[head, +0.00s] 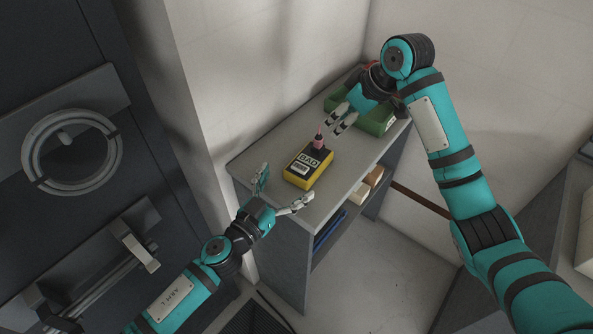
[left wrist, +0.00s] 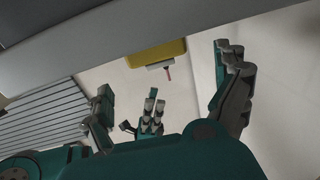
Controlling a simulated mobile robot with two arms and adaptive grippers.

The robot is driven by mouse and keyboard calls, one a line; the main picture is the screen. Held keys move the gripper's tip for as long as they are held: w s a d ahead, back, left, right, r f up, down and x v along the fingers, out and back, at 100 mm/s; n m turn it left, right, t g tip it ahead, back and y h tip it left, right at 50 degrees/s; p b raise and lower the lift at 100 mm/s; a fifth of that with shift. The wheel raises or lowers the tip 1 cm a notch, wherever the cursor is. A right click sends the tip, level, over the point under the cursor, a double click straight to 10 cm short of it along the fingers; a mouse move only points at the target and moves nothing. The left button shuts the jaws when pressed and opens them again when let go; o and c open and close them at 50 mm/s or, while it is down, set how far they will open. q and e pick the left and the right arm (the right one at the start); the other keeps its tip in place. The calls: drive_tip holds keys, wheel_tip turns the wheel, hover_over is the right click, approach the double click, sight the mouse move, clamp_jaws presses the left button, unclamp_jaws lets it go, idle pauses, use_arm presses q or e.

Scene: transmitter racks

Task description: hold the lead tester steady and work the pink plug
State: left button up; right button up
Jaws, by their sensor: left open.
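The lead tester (head: 299,174) is a yellow and black box with a display reading BAD. It lies on the grey bench top and also shows at the top of the left wrist view (left wrist: 150,54). The pink plug (head: 318,143) stands at the tester's far end. My left gripper (head: 286,183) is open and empty, its fingers spread wide at the tester's near side, apart from it. My right gripper (head: 340,120) is above and right of the plug, apart from it. Its fingers are close together with a narrow gap and nothing visible between them.
A green bin (head: 376,124) stands at the back right of the bench (head: 262,150), behind my right gripper. Boxes (head: 368,184) sit on the shelf below. A wall rises behind the bench. A dark cabinet with a round handle (head: 72,150) is at left.

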sight(297, 171)
use_arm(q)
drive_tip(key=x, duration=0.5)
drive_tip(key=shift+s, duration=0.1)
drive_tip(key=shift+a, duration=0.1)
drive_tip(key=c, duration=1.4)
